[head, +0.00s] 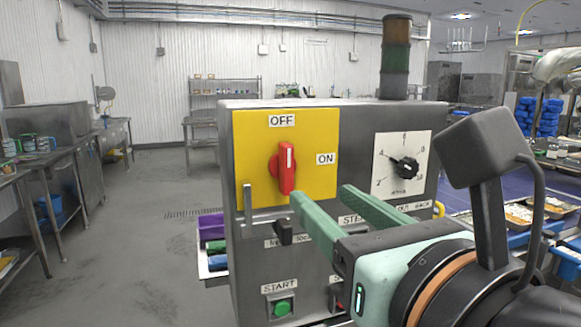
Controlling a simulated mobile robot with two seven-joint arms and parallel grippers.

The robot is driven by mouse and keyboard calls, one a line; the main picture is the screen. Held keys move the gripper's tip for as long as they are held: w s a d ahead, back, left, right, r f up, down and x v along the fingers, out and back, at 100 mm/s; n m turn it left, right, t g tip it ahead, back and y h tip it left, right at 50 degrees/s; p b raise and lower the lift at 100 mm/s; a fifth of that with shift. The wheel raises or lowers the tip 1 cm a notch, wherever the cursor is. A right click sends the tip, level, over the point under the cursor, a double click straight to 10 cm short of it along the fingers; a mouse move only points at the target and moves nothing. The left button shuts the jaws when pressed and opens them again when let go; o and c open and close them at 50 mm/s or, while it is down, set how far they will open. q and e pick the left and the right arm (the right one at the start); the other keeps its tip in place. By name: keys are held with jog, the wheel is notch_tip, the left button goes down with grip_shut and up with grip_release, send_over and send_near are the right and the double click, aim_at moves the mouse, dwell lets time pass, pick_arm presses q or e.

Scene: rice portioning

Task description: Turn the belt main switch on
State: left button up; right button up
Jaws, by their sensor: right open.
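The belt main switch is a red rotary handle (287,168) on a yellow plate (310,130) on the front of a grey control box. The handle stands upright, its white mark pointing up toward the OFF label (282,120). The ON label (325,159) is to its right. My right gripper (322,203) comes in from the lower right. Its two green fingers are apart and empty, below and right of the handle in the picture. The left fingertip shows close under the handle's lower end; I cannot tell whether they touch. My left gripper is not in view.
A dial (404,166) sits right of the plate, and a green START button (282,307) is low on the box. A small metal lever (248,204) stands at the plate's lower left. A signal tower (396,58) rises from the top. Open floor lies to the left.

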aim_at(289, 166)
jog(key=p+x, duration=0.3)
jog(key=x, duration=0.9)
jog(key=shift+w, duration=0.25)
grip_shut()
